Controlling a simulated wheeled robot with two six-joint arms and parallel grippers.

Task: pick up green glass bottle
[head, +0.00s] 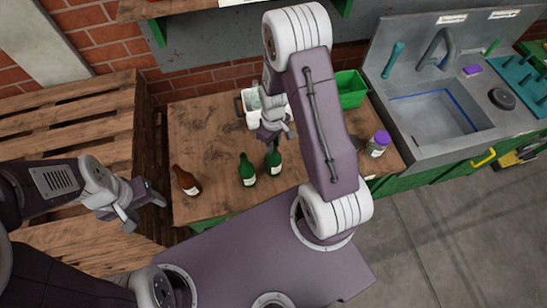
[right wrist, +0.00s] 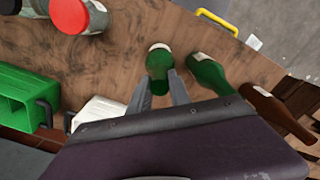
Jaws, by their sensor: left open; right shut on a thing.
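A green glass bottle (head: 273,160) stands on the wooden table, and my right gripper (head: 270,136) is shut on its upper part. In the right wrist view this bottle (right wrist: 158,62) shows between the two fingers (right wrist: 163,82). A second green bottle (head: 247,171) stands just left of it in the head view, apart from the gripper; the right wrist view also shows it (right wrist: 207,73). My left gripper (head: 146,205) is open and empty, left of the table's front corner.
A brown bottle (head: 186,181) stands at the table's left front. A white container (head: 252,108) and a green bin (head: 351,89) are at the back. A purple-lidded jar (head: 378,144) is on the right. A red-lidded jar (right wrist: 70,14) shows in the wrist view. A sink (head: 435,115) adjoins the table.

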